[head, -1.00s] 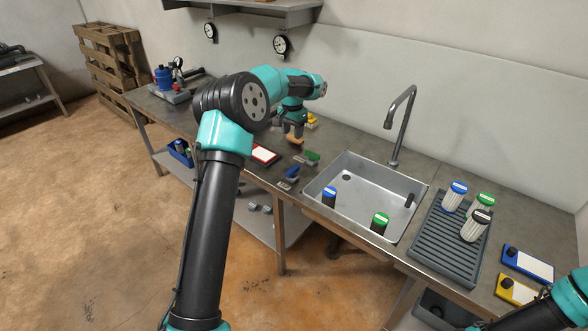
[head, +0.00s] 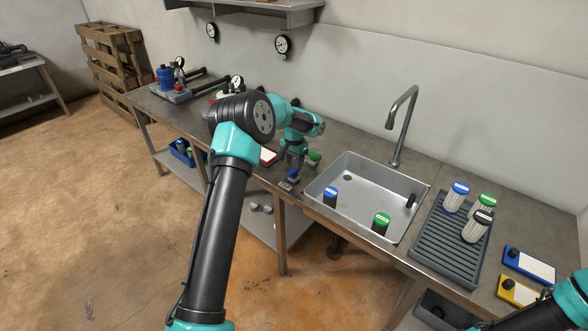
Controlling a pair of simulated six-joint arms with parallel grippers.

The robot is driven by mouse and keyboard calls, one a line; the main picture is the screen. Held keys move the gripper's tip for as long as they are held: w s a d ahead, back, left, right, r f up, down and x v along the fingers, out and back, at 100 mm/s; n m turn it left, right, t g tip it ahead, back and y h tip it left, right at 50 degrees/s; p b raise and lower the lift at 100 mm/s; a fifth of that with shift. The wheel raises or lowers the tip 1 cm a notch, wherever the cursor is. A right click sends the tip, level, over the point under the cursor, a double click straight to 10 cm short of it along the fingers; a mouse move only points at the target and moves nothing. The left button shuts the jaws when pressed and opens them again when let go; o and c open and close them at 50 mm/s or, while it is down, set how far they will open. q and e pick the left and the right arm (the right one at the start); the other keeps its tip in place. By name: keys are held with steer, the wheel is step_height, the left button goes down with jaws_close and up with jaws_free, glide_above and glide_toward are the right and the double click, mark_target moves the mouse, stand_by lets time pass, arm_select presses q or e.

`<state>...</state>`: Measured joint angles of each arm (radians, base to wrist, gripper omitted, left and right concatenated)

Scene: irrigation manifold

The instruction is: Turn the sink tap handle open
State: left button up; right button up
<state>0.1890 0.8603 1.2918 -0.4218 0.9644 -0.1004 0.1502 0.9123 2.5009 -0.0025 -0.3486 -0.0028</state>
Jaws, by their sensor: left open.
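The sink tap (head: 404,125) is a tall grey gooseneck spout standing behind the steel sink basin (head: 330,172). I cannot make out its handle for certain; a small dark part (head: 411,200) shows at the basin's right inner wall. My left gripper (head: 292,168) is open, pointing down over the bench left of the sink, well apart from the tap.
Two dark cartridges, blue-capped (head: 330,196) and green-capped (head: 381,222), stand in the basin. A ribbed grey drain tray (head: 447,245) holds 3 clear filters (head: 455,197). The bench behind the sink is clear.

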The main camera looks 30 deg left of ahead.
mark_target(294, 169)
arm_select(q)
steer(key=shift+f, duration=2.05)
steer(key=shift+c, duration=0.2)
jaws_close()
